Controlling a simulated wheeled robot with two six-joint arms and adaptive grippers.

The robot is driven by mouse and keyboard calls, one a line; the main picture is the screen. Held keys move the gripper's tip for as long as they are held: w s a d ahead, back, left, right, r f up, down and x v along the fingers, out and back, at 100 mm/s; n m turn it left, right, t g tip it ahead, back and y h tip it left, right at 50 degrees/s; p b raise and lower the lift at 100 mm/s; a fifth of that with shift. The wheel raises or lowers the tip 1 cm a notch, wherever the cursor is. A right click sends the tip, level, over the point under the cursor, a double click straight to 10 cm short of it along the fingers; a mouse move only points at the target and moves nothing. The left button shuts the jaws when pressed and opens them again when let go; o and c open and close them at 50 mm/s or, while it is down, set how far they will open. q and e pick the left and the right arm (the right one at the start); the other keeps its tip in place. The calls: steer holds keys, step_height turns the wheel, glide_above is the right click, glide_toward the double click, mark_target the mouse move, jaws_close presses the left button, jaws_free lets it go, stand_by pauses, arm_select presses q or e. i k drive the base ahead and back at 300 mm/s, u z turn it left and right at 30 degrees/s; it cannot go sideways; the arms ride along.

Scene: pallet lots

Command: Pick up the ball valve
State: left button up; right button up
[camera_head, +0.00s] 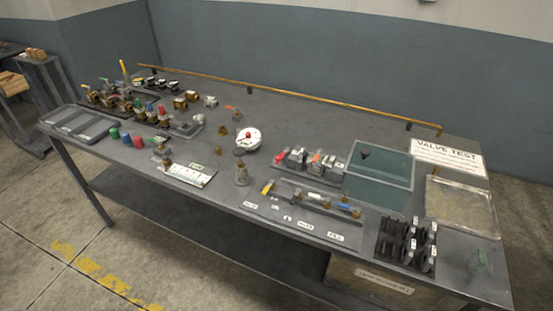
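Several small valve-like fittings stand on a long grey table (310,105); I cannot tell for sure which is the ball valve. A yellow-handled piece (267,187) and a blue-handled piece (348,208) are at a labelled grey board (290,222). Brass fittings with coloured handles (118,98) crowd the left end. A grey metal fitting (242,174) stands upright near the front edge. Neither of my grippers is in view.
A white round object with a red top (248,138) sits mid-table. Right are a teal tray (408,160), a "VALVE TEST" sign (448,157), a clear-topped tray (461,204) and a black rack (404,250). A brass rail (290,95) runs along the back. The back middle is clear.

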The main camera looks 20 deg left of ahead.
mark_target(320, 167)
steer(key=z, duration=0.6)
steer(key=i, duration=0.35)
steer(key=z, duration=0.2)
